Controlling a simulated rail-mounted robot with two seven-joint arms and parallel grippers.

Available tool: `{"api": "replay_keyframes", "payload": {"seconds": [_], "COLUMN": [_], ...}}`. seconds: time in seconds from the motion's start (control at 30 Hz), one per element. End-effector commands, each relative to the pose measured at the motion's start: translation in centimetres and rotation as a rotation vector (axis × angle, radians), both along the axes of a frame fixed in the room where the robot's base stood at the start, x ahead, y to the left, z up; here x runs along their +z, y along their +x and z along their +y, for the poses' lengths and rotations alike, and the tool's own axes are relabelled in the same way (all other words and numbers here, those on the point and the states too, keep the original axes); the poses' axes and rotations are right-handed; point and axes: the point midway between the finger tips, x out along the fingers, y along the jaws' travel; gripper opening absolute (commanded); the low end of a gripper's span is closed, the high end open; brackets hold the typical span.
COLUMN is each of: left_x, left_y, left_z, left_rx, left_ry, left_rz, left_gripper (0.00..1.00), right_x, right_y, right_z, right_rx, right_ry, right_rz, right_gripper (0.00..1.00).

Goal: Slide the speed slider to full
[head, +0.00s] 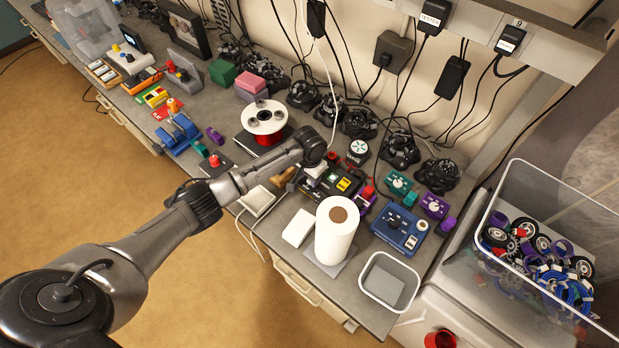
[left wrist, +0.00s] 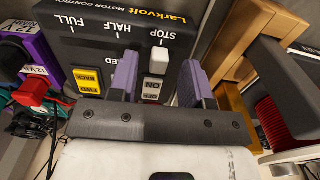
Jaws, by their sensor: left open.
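The black motor control box (head: 325,189) lies on the bench in the head view, partly under my left gripper (head: 315,170). In the left wrist view the box (left wrist: 95,35) carries the marks FULL, HALF and STOP. The white slider knob (left wrist: 158,58) sits at the STOP end. My left gripper (left wrist: 160,78) is open, its two purple fingers on either side of the knob, with a visible gap to each. I cannot tell how deep the fingertips reach. The right gripper is not in view.
An ON/OFF switch (left wrist: 151,90) and a yellow FWD/BACK switch (left wrist: 88,80) are near the fingers. A white paper roll (head: 336,232), a blue control box (head: 399,227) and a red-cored spool (head: 265,122) stand around the box. A white bin (head: 365,282) is at the front edge.

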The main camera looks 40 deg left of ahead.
Motion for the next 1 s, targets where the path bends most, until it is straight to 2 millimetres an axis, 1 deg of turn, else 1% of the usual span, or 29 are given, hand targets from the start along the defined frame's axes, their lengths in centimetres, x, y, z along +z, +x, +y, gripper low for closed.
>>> {"api": "replay_keyframes", "payload": {"seconds": [0.03, 0.2, 0.57, 1.0], "left_x": [-0.5, -1.4, -1.7, -1.6], "left_y": [0.0, 0.0, 0.0, 0.0], "left_z": [0.0, 0.0, 0.0, 0.0], "left_rx": [0.001, 0.000, -0.001, 0.000], "left_ry": [0.000, 0.000, 0.000, 0.000], "left_rz": [0.002, 0.001, 0.000, 0.000], "left_gripper": [0.45, 0.45, 0.45, 0.03], "right_x": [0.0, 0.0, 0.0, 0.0], "right_y": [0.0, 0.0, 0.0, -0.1], "right_z": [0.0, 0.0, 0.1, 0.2], "right_rx": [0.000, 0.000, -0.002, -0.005], "right_ry": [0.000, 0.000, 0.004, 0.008], "right_rz": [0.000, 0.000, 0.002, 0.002], "right_gripper": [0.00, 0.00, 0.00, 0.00]}}
